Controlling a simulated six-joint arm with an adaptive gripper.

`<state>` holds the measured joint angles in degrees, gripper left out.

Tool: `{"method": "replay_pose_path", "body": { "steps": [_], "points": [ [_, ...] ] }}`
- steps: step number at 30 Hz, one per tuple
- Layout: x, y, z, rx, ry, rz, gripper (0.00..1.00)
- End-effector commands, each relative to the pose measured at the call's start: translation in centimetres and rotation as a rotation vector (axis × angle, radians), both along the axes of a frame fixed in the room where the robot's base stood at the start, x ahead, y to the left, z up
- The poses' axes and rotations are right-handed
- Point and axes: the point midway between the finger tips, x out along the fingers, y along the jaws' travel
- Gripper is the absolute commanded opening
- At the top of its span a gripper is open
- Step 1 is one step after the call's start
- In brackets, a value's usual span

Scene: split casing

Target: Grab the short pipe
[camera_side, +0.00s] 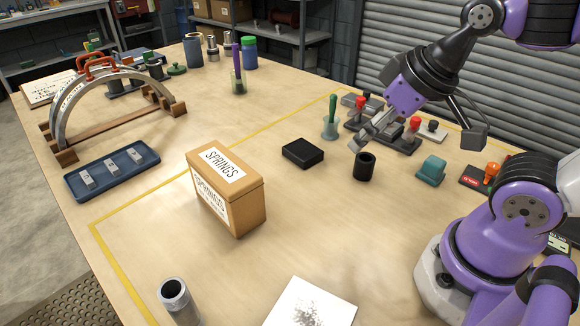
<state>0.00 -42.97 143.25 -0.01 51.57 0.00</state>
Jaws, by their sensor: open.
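A short black pipe (364,167) stands upright on the wooden table, right of centre, with its dark open top facing up. My gripper (414,143) is above the table behind and to the right of it in the picture. The gripper is open, its two fingers spread wide, with nothing seen between them. The left finger's tip shows close above the pipe's top; I cannot tell the exact gap. A grey metal pipe (178,301) stands upright at the front left edge of the table.
A SPRINGS box (229,188) and a flat black block (303,153) are left of the black pipe. A fixture with red knobs (395,137) lies beneath my gripper. A teal block (432,171) stands at the right.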

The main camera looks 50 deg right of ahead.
Motion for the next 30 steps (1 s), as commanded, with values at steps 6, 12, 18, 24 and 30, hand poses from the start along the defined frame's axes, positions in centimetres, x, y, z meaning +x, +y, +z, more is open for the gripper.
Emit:
{"method": "replay_pose_path", "body": {
  "steps": [6,12,18,24,30],
  "points": [
    [0.2,0.2,0.1,-0.001,0.001,0.012,0.74],
    [3.5,5.4,0.8,-0.013,0.031,0.270,0.74],
    [6.6,17.4,-0.2,-0.037,0.067,0.714,0.74],
    [5.4,26.8,-2.8,-0.052,0.086,1.019,0.74],
    [4.6,29.9,-4.9,-0.055,0.093,1.106,0.74]
  ]
}}
